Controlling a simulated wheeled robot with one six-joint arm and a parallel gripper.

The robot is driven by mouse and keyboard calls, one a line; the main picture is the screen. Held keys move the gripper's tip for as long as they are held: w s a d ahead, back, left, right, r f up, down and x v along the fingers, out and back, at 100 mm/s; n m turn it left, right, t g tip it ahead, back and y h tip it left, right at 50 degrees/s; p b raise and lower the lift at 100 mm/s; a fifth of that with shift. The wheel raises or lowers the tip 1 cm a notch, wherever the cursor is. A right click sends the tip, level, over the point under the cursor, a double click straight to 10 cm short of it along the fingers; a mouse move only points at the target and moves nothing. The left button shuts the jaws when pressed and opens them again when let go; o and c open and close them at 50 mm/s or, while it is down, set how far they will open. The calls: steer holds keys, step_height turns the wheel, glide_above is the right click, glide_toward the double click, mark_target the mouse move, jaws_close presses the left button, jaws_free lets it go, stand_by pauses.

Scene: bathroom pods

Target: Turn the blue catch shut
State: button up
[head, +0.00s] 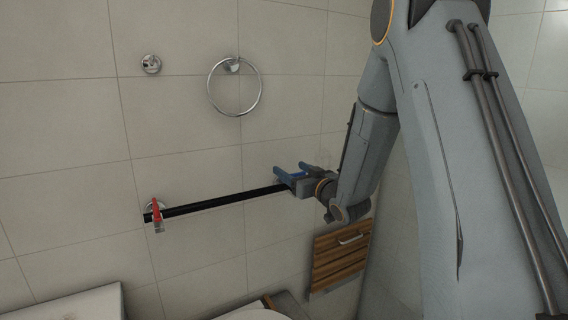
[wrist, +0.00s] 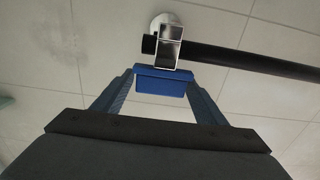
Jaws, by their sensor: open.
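The blue catch (wrist: 163,82) is a small block at the metal bracket (wrist: 169,45) near one end of the black rail (wrist: 250,62) in the wrist view. My gripper (wrist: 159,85) is open, with a blue finger on either side of the catch. The tips come close to its sides; I cannot tell whether they touch. In the head view my gripper (head: 290,170) is at the right end of the same rail (head: 220,202). There the catch is hard to tell from my blue fingers.
A red catch (head: 157,213) is at the rail's left end. A towel ring (head: 234,88) and a round chrome fitting (head: 151,64) are on the tiled wall above. A wooden slatted panel (head: 340,250) is below right of my gripper. White fixtures (head: 75,305) stand along the bottom.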

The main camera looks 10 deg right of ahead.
steer(key=shift+w+a, duration=0.35)
steer(key=shift+w, duration=0.3)
steer(key=shift+d, duration=0.1)
steer(key=c, duration=1.1)
steer(key=shift+o, duration=0.2)
